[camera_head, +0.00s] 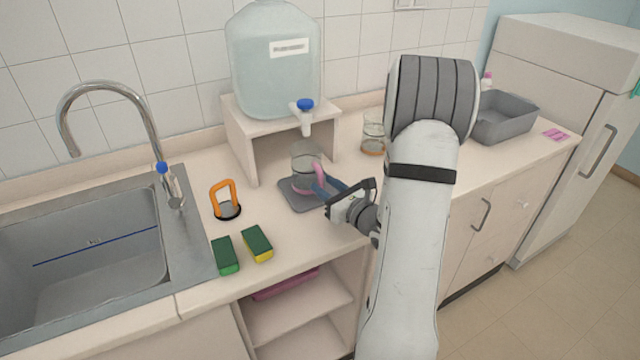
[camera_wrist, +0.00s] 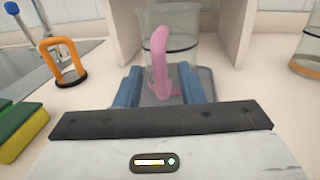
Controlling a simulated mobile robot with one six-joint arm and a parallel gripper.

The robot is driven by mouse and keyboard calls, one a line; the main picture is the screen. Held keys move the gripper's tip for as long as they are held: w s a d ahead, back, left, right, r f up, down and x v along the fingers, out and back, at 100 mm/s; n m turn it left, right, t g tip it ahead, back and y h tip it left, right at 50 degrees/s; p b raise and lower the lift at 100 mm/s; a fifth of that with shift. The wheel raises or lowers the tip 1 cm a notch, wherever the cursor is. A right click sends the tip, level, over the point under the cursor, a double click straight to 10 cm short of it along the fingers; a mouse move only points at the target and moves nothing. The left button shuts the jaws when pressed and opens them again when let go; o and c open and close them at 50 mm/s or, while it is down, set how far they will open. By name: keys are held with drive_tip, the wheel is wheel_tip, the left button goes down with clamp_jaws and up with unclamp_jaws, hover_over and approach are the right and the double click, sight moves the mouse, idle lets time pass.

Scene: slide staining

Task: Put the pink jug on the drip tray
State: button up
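The pink jug (camera_head: 303,162) is a clear glass beaker with a pink handle. It stands upright on the grey drip tray (camera_head: 297,200), below the dispenser's tap. The wrist view shows its pink handle (camera_wrist: 160,60) facing me and the drip tray (camera_wrist: 206,78) under it. My gripper (camera_head: 326,186) is at the jug's handle side, low over the tray. In the wrist view its two blue fingers (camera_wrist: 160,90) are apart, one on each side of the handle, with visible gaps. The jug's lower front is partly hidden by the handle and fingers.
A water dispenser (camera_head: 272,65) rests on a stand (camera_head: 245,140) behind the tray. A jar with an orange band (camera_head: 373,135) stands to the right. An orange-handled item (camera_head: 223,190) and two sponges (camera_head: 257,243) lie left, beside the sink (camera_head: 85,245). A grey basin (camera_head: 505,118) is far right.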

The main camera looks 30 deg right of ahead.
drive_tip(key=b+v, duration=0.1)
drive_tip(key=v, duration=0.8)
drive_tip(key=shift+d, duration=0.1)
drive_tip(key=shift+s, duration=0.15)
drive_tip(key=a+n+g+y, duration=0.1)
drive_tip(key=a+n+y, duration=0.1)
drive_tip(key=a, duration=0.1)
drive_tip(key=a+r+n+g+y, duration=0.1)
drive_tip(key=a+n+g+y, duration=0.1)
drive_tip(key=a, duration=0.2)
drive_tip(key=a+r+n+g+y, duration=0.1)
drive_tip(key=a+n+y, duration=0.1)
drive_tip(key=a+n, duration=0.1)
drive_tip(key=shift+s+a+r+g, duration=0.15)
drive_tip(key=shift+s+a+g, duration=0.15)
drive_tip(key=shift+a, duration=0.1)
drive_tip(key=s+a+n+g, duration=1.1)
drive_tip(key=a+n, duration=0.2)
drive_tip(key=n, duration=0.1)
drive_tip(key=s+d+r+n+h, duration=0.3)
drive_tip(key=d+n+h, duration=0.1)
drive_tip(key=n+h, duration=0.6)
drive_tip(key=shift+d+r+n+t, duration=0.15)
drive_tip(key=shift+d+n+t, duration=0.2)
drive_tip(key=shift+n, duration=0.85)
